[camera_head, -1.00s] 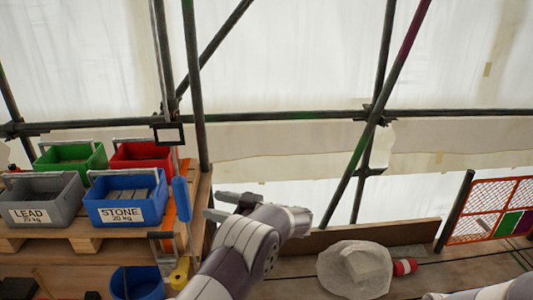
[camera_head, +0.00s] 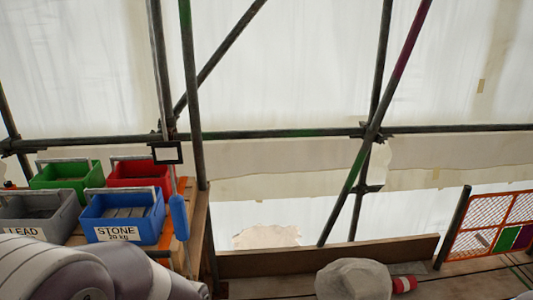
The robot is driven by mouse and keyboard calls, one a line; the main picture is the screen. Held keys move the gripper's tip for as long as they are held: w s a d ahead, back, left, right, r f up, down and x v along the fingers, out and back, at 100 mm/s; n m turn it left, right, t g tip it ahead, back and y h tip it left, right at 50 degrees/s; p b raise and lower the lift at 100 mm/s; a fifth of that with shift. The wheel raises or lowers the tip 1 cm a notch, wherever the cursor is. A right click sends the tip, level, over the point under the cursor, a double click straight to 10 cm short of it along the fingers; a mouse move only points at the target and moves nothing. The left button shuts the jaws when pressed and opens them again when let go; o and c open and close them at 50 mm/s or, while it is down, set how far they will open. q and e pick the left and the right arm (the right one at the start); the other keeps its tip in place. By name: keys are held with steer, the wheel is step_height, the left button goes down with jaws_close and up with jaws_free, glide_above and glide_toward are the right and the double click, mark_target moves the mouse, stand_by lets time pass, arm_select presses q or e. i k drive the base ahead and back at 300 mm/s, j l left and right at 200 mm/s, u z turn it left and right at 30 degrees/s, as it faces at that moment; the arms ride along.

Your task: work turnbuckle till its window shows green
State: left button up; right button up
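I cannot make out a turnbuckle or a window showing green in this view. My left arm fills the lower left corner as large white and dark rounded links, and its gripper is out of view. A blue handle-like piece (camera_head: 179,218) stands upright beside the crates. A small black-framed panel (camera_head: 167,152) is fixed on the scaffold above it. I cannot tell what either belongs to.
A blue STONE crate (camera_head: 124,215), grey LEAD crate (camera_head: 37,213), green crate (camera_head: 67,174) and red crate (camera_head: 140,172) sit at left. A pale wrapped lump (camera_head: 353,280) and red roll (camera_head: 404,284) lie near an orange mesh panel (camera_head: 490,226). Scaffold poles (camera_head: 192,100) cross behind.

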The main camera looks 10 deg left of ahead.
mark_target(178, 208)
steer(key=u, duration=1.4)
steer(key=i+l, duration=0.05)
